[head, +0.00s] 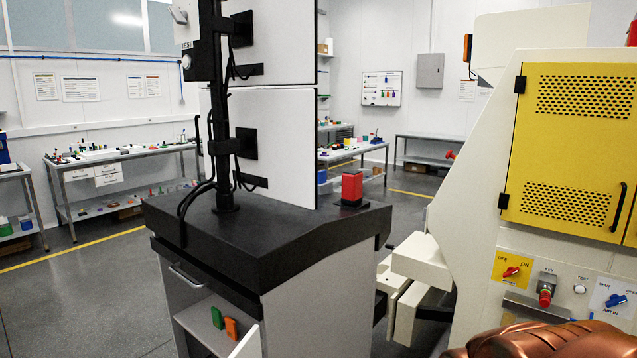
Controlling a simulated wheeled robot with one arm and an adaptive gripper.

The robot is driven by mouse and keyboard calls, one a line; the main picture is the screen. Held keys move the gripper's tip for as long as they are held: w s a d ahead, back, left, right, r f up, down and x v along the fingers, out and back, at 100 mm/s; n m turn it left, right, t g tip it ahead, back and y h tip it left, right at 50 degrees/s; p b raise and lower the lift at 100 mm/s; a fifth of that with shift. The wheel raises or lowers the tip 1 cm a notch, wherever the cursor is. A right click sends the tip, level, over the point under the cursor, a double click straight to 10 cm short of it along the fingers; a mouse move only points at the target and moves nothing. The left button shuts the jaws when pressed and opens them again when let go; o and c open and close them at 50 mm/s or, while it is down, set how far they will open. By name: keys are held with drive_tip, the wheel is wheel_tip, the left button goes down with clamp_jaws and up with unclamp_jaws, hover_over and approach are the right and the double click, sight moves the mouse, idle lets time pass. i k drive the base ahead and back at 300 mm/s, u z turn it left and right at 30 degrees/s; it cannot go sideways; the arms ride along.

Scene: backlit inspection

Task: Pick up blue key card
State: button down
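I cannot make out a blue key card for certain in the head view. A green card-like piece (217,317) and an orange one (231,328) stand in the open compartment of the grey cabinet (318,310). No blue piece shows beside them, though the cabinet's white front panel hides part of the compartment. My gripper is not in view.
The cabinet's black top (270,222) carries a black post with white panels and a red block (352,188). A cream machine with a yellow door (575,150) stands at right. Workbenches (125,155) line the back. Grey floor is open at left.

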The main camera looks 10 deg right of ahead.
sight(321, 175)
drive_tip(key=z, duration=0.6)
drive_tip(key=i, duration=1.7)
drive_tip(key=u, duration=0.4)
